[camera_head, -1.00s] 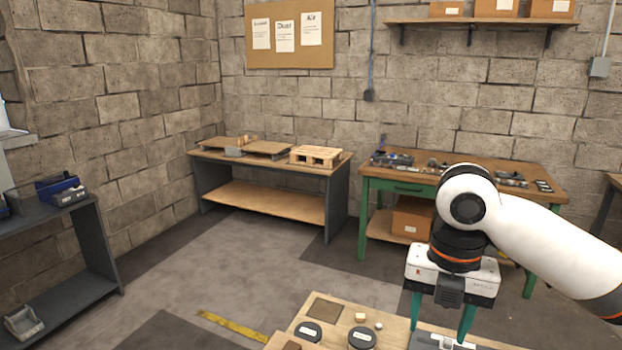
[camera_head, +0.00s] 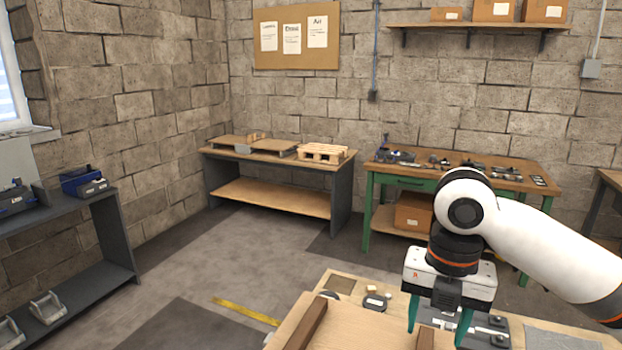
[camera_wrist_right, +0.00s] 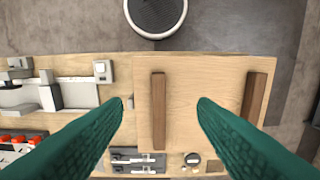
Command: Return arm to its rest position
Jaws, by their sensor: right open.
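My right arm comes in from the right in the head view. Contact between fingers and board cannot be seen. In the head view the board (camera_head: 365,332) is at the bottom edge, partly cut off. My left gripper is not in view.
The near wooden table (camera_head: 345,272) carries small round items, a metal fixture (camera_wrist_right: 135,160) and grey parts (camera_wrist_right: 70,95). Behind stand a bench with a small pallet (camera_head: 322,152) and a green workbench (camera_head: 400,182). A dark shelf (camera_head: 115,240) is at left.

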